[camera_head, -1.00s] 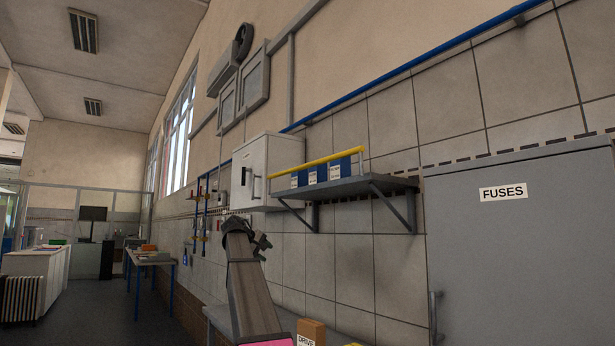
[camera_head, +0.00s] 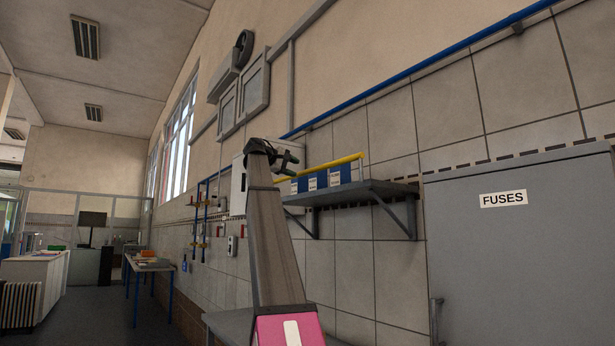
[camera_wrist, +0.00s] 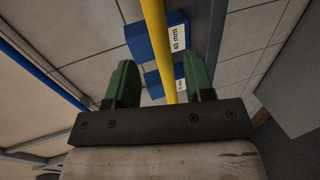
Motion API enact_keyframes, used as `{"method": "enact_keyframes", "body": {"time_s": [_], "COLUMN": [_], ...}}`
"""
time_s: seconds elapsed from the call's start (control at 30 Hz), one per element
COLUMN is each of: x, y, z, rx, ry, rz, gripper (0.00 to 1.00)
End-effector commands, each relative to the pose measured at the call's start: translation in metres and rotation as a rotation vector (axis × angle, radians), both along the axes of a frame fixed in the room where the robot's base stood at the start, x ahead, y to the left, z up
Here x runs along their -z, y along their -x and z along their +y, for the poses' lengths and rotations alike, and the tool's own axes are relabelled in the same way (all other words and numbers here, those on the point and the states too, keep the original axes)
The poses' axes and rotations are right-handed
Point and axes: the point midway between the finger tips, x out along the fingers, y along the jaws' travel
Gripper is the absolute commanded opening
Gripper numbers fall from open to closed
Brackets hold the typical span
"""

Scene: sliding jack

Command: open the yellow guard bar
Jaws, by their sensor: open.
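The yellow guard bar (camera_head: 338,162) runs along the front of a grey wall shelf, in front of blue labelled boxes (camera_head: 318,181). It also shows in the wrist view (camera_wrist: 156,32), running from the top edge down between my fingers. My gripper (camera_head: 292,161) is at the left end of the shelf in the head view, and hides the bar's left end. In the wrist view its two green fingers (camera_wrist: 160,85) are open, one on each side of the bar. I cannot tell whether either finger touches the bar.
The grey shelf (camera_head: 385,187) sits on brackets on the tiled wall. A pale wall cabinet (camera_head: 238,190) is partly hidden behind my arm. A large grey cabinet marked FUSES (camera_head: 525,255) stands at the right. A blue pipe (camera_head: 430,60) runs along the wall above.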

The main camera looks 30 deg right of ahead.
Motion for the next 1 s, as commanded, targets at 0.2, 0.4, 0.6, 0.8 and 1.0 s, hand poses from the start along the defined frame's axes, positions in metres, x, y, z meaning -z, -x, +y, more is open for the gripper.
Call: {"method": "enact_keyframes", "body": {"time_s": [0.2,0.4,0.6,0.8,1.0], "x": [0.011,0.018,0.021,0.021,0.021], "y": [-0.006,-0.009,-0.011,-0.011,-0.011], "z": [-0.04,-0.064,-0.074,-0.075,-0.075], "rx": [0.002,0.0,0.0,-0.001,-0.001], "ry": [-0.001,-0.001,-0.001,-0.001,-0.001], "rz": [0.001,-0.001,-0.001,-0.001,-0.001], "gripper": [0.48,0.48,0.48,0.48,0.06]}}
